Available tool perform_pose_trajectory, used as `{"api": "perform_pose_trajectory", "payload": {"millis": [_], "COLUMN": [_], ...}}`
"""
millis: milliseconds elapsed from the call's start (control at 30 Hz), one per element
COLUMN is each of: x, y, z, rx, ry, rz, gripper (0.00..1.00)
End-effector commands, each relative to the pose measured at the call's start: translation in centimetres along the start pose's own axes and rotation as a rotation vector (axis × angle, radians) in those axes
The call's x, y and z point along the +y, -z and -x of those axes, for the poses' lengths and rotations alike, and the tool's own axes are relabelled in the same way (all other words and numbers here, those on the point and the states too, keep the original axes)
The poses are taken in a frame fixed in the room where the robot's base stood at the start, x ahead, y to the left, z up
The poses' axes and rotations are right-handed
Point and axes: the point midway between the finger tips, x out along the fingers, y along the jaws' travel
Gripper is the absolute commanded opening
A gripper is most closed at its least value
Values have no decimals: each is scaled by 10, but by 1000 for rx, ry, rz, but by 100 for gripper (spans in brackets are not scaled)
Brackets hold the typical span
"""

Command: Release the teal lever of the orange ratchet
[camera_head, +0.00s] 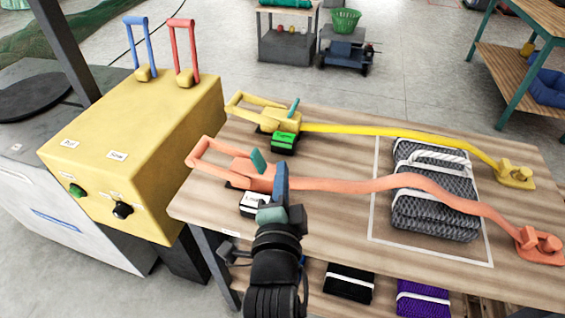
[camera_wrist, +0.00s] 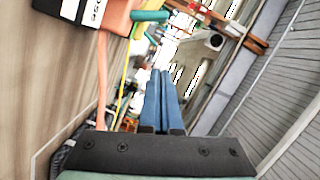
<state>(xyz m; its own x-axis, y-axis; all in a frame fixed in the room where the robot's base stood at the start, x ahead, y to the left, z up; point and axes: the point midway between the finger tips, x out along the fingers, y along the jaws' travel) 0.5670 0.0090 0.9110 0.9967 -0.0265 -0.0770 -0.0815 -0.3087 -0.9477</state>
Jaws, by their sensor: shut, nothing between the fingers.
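The orange ratchet (camera_head: 240,178) is fixed near the left front of the wooden table, with its looped handle pointing left. Its teal lever (camera_head: 258,161) stands up from the body, leaning. My gripper (camera_head: 281,168), with blue fingers, is shut and empty just right of the ratchet, in front of part of the orange strap (camera_head: 330,187). In the wrist view the ratchet (camera_wrist: 116,14) is at the top left with the teal lever (camera_wrist: 151,16) sticking out to the right. The shut fingers (camera_wrist: 161,74) sit below and right of the lever, with a visible gap in that view.
A yellow ratchet (camera_head: 280,118) with a teal lever and green label stands behind. Both straps run right; the orange one crosses the dark net bundle (camera_head: 435,200). A yellow control box (camera_head: 130,150) with blue and red levers stands left. Bare tabletop (camera_head: 325,225) lies right of my gripper.

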Motion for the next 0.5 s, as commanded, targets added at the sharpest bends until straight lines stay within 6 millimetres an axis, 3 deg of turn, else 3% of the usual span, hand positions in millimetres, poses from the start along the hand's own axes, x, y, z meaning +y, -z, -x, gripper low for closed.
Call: {"api": "perform_pose_trajectory", "payload": {"millis": [200,500], "x": [0,-1], "y": [0,0], "z": [40,62], "rx": [0,0], "ry": [-1,0], "rz": [-1,-1], "gripper": [0,0]}}
